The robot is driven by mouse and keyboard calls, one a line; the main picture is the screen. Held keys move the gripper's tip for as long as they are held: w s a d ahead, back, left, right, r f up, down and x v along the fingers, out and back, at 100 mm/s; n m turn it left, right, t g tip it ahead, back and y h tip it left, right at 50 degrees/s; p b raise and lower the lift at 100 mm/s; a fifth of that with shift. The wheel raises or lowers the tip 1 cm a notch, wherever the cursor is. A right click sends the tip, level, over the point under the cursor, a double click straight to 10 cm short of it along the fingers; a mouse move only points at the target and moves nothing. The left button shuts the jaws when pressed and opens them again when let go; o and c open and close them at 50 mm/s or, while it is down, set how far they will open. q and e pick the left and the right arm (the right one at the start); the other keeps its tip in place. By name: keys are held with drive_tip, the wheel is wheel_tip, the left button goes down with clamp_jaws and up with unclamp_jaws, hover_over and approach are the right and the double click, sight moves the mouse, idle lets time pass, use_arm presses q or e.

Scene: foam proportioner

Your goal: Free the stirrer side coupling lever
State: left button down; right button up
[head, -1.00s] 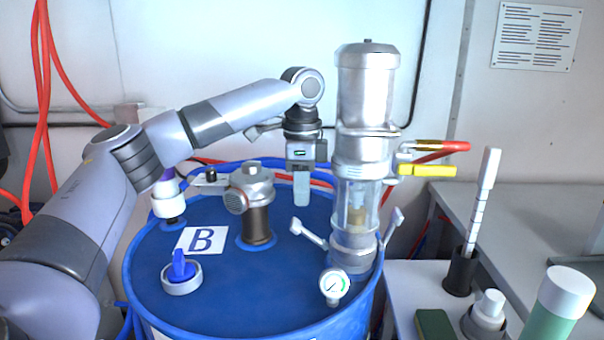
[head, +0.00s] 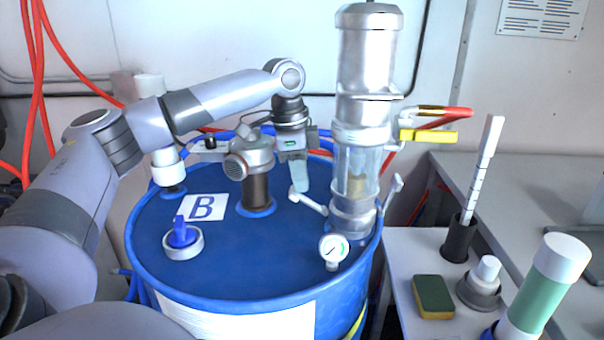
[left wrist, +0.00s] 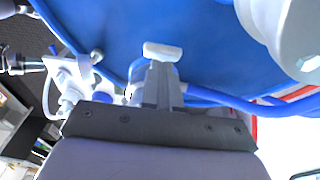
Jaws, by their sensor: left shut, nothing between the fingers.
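The metal pump with a clear cylinder (head: 357,170) stands on the blue drum. Two light grey coupling levers stick out at its base. The left one (head: 310,204), on the stirrer's side, slopes up and out to the left; the right one (head: 392,192) points upward. The stirrer (head: 252,162) stands left of the pump. My left gripper (head: 300,189) is shut and empty, pointing down with its tips close to the left lever's outer end. Contact cannot be told. In the left wrist view, the shut fingers (left wrist: 162,80) are over the blue lid. My right gripper is out of view.
A pressure gauge (head: 333,248) stands in front of the pump. A blue-handled cap (head: 182,242) and a B label (head: 204,207) are on the drum lid (head: 240,265). Red and yellow handles (head: 430,135) stick out right of the pump. A side table (head: 405,262) holds a sponge (head: 433,296) and bottles.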

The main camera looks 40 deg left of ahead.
use_arm(q)
drive_tip(key=shift+s+a+t+h, duration=0.25)
drive_tip(key=shift+a+t+h, duration=0.15)
drive_tip(key=shift+h, duration=0.1)
drive_tip(key=shift+s+a+f+p, duration=0.15)
drive_tip(key=shift+p, duration=0.6)
drive_tip(key=shift+s+a+f, duration=0.1)
drive_tip(key=shift+a+f, duration=0.05)
drive_tip(key=shift+f, duration=0.05)
drive_tip(key=shift+p, duration=0.3)
drive_tip(key=shift+r+p, duration=0.8)
drive_tip(key=shift+p, duration=0.35)
drive_tip(key=shift+r, duration=0.1)
